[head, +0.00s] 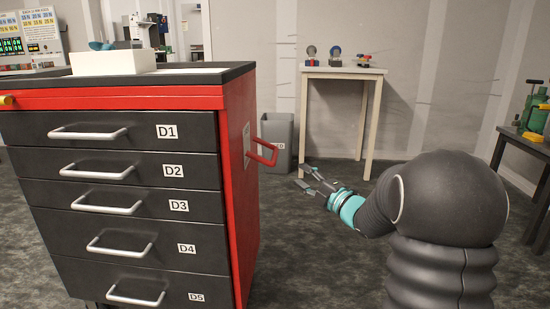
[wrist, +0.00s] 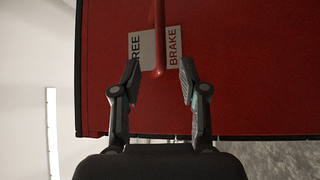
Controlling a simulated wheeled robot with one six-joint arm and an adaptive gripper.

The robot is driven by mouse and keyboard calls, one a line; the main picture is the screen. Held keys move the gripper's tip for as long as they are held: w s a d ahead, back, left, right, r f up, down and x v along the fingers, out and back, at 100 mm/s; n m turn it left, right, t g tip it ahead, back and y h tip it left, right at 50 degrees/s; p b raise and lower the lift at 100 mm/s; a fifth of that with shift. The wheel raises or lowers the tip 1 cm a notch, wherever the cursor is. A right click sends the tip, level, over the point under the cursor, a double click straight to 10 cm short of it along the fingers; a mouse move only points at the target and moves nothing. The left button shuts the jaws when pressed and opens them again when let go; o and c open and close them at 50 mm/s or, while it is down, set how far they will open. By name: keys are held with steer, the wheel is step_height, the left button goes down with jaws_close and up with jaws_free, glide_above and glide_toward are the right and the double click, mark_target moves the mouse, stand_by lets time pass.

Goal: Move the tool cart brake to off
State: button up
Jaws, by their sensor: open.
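The tool cart (head: 238,190) is red with dark drawers and stands at the left in the head view. A red bar-like brake lever (head: 265,153) sticks out from its right side. In the wrist view the lever (wrist: 158,38) lies over a white label (wrist: 146,48) reading "REE" on its left, the first letter hidden, and "BRAKE" on its right. My gripper (head: 303,177) is open, just right of the lever in the head view. In the wrist view my gripper's fingertips (wrist: 159,72) are on either side of the lever's end, with gaps; its depth between them is unclear.
A grey bin (head: 277,140) stands behind the lever. A small table (head: 343,71) with several items is at the back. Another dark table (head: 525,142) with green equipment is at the right. A white box (head: 112,62) sits on the cart top. The floor around my gripper is clear.

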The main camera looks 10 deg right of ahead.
mark_target(274, 154)
steer(key=x, duration=1.3)
steer(key=shift+w+a, duration=0.1)
steer(key=shift+w, duration=0.3)
steer(key=shift+c, duration=0.2)
jaws_close()
